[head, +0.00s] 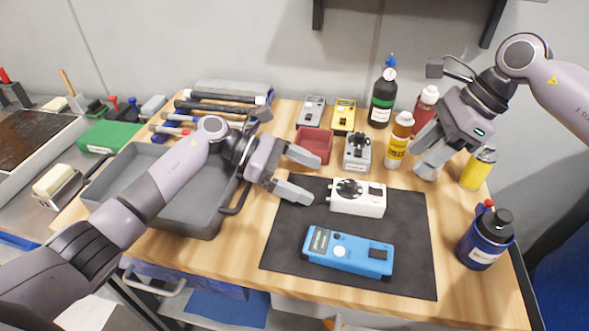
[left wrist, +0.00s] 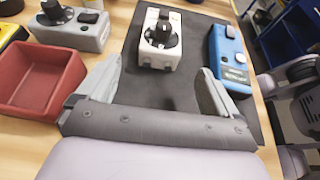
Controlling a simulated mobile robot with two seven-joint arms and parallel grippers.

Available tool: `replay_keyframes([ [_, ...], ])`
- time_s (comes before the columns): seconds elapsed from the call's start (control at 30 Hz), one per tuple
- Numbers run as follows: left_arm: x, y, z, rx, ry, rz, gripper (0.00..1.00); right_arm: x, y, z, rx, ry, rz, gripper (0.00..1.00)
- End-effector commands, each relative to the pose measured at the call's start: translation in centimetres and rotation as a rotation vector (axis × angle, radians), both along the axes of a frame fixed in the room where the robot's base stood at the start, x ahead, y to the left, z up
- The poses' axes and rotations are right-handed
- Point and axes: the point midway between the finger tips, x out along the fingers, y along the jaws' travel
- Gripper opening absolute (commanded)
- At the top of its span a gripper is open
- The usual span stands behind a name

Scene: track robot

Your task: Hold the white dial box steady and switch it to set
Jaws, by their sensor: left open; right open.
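The white dial box (head: 357,198) lies on the black mat (head: 300,238), with a black dial on its left part. In the left wrist view the white box (left wrist: 157,53) stands ahead, between and beyond the open fingers, its black knob facing up. The dial's setting marks are too small to read. My left gripper (head: 303,174) is open and empty, just left of the white box and apart from it. It also shows in the left wrist view (left wrist: 160,95). My right gripper (head: 427,168) is open above the table's right part, up and right of the white box, not touching it.
A blue box (head: 347,252) lies on the mat in front of the white one. A grey dial box (head: 357,152) and red bin (head: 314,146) stand behind. Bottles stand near my right gripper, including a yellow one (head: 398,140). A grey tray (head: 190,213) lies under my left arm.

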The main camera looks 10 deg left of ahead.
Motion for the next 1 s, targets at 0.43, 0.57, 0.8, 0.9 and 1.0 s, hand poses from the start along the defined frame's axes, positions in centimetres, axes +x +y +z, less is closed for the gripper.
replay_keyframes([
  [0.43,-0.1,-4.9,-2.0,-0.001,0.002,0.001,0.94,0.0,0.0,0.0,0.0,0.0,0.0,0.43],
  [0.57,-0.1,-5.1,-2.1,-0.001,0.001,0.002,0.94,0.0,0.0,0.0,0.0,0.0,0.0,0.43],
  [0.8,-0.1,-5.1,-2.1,-0.001,0.001,0.002,0.71,0.0,0.0,0.0,0.0,0.0,0.0,0.43],
  [0.9,-0.1,-5.0,-2.1,-0.001,0.001,0.002,0.38,0.0,0.0,0.0,0.0,0.0,0.0,0.43],
  [1.0,-0.1,-5.0,-2.1,-0.001,0.001,0.002,0.54,0.0,0.0,0.0,0.0,0.0,0.0,0.43],
])
